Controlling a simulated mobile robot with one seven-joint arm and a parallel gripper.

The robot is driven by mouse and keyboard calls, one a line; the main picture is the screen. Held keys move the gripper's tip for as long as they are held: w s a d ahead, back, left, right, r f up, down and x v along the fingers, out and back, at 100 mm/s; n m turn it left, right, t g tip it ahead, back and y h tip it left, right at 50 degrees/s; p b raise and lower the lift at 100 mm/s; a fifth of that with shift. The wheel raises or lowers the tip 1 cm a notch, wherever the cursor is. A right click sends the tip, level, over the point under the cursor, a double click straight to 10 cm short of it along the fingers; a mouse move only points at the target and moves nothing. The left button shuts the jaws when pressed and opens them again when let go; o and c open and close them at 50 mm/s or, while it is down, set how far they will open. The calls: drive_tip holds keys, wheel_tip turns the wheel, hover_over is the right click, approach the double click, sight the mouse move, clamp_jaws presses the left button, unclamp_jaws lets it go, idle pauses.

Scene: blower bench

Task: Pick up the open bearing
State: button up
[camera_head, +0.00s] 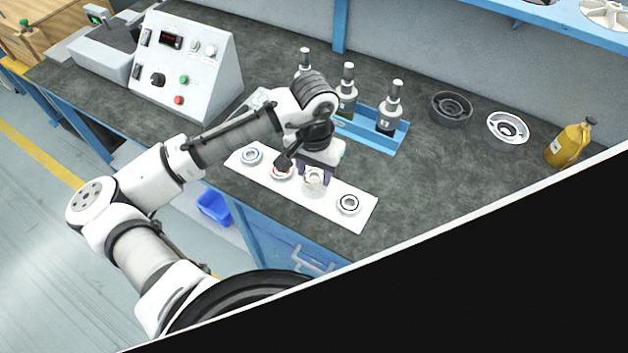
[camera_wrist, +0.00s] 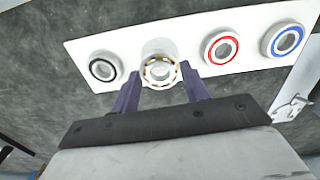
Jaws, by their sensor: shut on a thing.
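The open bearing (camera_wrist: 159,71), a pale ring with its balls showing, is between the fingers of my gripper (camera_wrist: 160,92) in the wrist view. My gripper is shut on it, one finger on each side. In the head view the bearing (camera_head: 315,177) shows below my gripper (camera_head: 314,172), over the white mat (camera_head: 325,205). Whether it touches the mat or is lifted I cannot tell. The other bearings lie on the mat: a black-ringed bearing (camera_wrist: 103,67), a red-ringed bearing (camera_wrist: 221,48) and a blue-ringed bearing (camera_wrist: 283,40).
Behind the mat, a blue tray (camera_head: 398,138) holds several dark bottle-like parts with light tops. A dark round housing (camera_head: 451,108), a white round housing (camera_head: 507,128) and a yellow can (camera_head: 568,145) stand to the right. A control box (camera_head: 185,65) stands at left.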

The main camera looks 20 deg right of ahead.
wheel_tip(320, 180, up, 5)
drive_tip(key=p, duration=0.3)
drive_tip(key=shift+f+p, duration=0.15)
drive_tip(key=shift+p, duration=0.25)
